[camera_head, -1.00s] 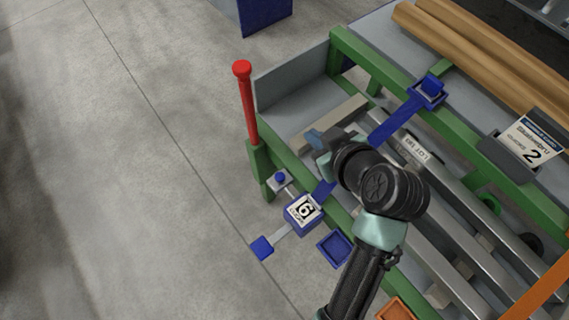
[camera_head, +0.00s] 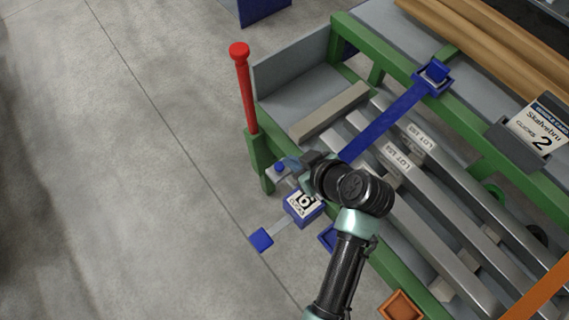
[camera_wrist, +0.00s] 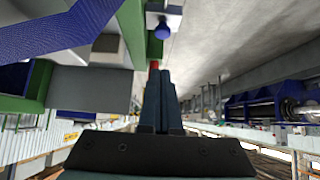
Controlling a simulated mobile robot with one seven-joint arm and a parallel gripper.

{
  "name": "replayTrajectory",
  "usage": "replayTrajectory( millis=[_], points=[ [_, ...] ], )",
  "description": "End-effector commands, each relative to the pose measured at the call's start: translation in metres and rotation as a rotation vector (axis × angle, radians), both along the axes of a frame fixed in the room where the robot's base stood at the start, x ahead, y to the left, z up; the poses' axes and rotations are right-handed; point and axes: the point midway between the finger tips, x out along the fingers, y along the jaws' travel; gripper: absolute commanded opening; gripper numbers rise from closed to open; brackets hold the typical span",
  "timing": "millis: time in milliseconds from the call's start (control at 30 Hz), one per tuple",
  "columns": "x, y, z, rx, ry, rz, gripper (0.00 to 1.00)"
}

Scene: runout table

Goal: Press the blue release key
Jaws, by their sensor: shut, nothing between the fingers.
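Several blue parts are at the near corner of the green-framed table. A small round blue button (camera_head: 279,168) sits on a grey bracket; it also shows in the wrist view (camera_wrist: 162,31), at the top just right of the fingers. I cannot tell for certain which is the release key. My gripper (camera_head: 291,163) is shut and empty, close beside the round button; contact cannot be judged. My fingers also show in the wrist view (camera_wrist: 159,85).
A red-topped lever (camera_head: 243,90) stands upright left of the button. A long blue bar (camera_head: 390,130) crosses the grey rails. A label holder reading 2 (camera_head: 531,137) and an orange tray (camera_head: 401,305) are to the right. The floor to the left is clear.

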Motion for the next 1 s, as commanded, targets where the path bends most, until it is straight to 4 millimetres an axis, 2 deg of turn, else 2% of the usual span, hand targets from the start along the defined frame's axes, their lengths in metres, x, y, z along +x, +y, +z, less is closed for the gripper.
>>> replayTrajectory(
  millis=[33,200,400,567,900,1000],
  points=[
    [0.007,0.005,-0.010,0.000,0.001,0.002,0.00],
    [0.025,0.018,-0.035,-0.001,0.001,0.001,0.00],
    [0.023,0.017,-0.061,0.000,0.001,-0.001,0.00],
    [0.023,0.017,-0.068,-0.001,-0.001,-0.001,0.00],
    [0.023,0.016,-0.069,-0.001,0.000,-0.001,0.00],
    [0.023,0.017,-0.076,0.000,0.000,0.000,0.00]
  ],
)
